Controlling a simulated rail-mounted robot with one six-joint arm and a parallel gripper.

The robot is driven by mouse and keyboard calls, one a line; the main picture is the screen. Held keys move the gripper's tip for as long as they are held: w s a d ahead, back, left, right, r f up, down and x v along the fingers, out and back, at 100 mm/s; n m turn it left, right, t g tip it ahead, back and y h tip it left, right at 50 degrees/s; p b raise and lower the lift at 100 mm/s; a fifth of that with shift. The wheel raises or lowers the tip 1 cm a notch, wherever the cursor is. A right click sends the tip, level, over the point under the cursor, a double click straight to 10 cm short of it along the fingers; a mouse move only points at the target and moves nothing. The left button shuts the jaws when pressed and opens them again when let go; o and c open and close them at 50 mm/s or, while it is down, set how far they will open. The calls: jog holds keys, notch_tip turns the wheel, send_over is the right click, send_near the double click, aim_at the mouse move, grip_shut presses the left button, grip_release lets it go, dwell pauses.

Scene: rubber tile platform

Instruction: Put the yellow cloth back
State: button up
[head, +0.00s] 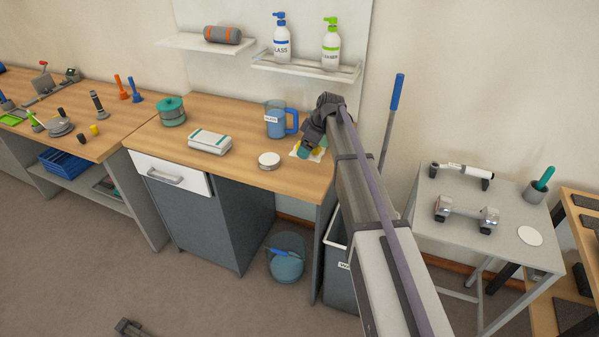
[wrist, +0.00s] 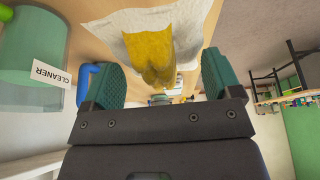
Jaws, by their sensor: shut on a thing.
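The yellow cloth (wrist: 155,50) is bunched between the two teal fingers of my gripper (wrist: 158,74) in the wrist view. My gripper is shut on it. A white sheet with a ragged edge (wrist: 110,35) shows around and behind the cloth. In the head view, my gripper (head: 312,143) is at the right end of the wooden counter and covers most of the cloth. I cannot tell whether the cloth touches the sheet.
A blue jug (head: 275,122) stands close left of my gripper. A round white tin (head: 268,161) and a white-and-green box (head: 210,141) are on the counter (head: 240,172). Two pump bottles (head: 331,45) stand on the shelf above. A grey bin (head: 337,262) is below right.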

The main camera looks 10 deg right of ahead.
aim_at(303, 173)
notch_tip(303, 173, down, 10)
jog(key=b, duration=0.9)
jog(key=shift+a+f, duration=0.1)
jog(key=shift+f, duration=0.05)
jog(key=shift+r, duration=0.3)
jog(key=shift+f, duration=0.15)
jog(key=o, duration=0.7)
jog(key=shift+o, duration=0.2)
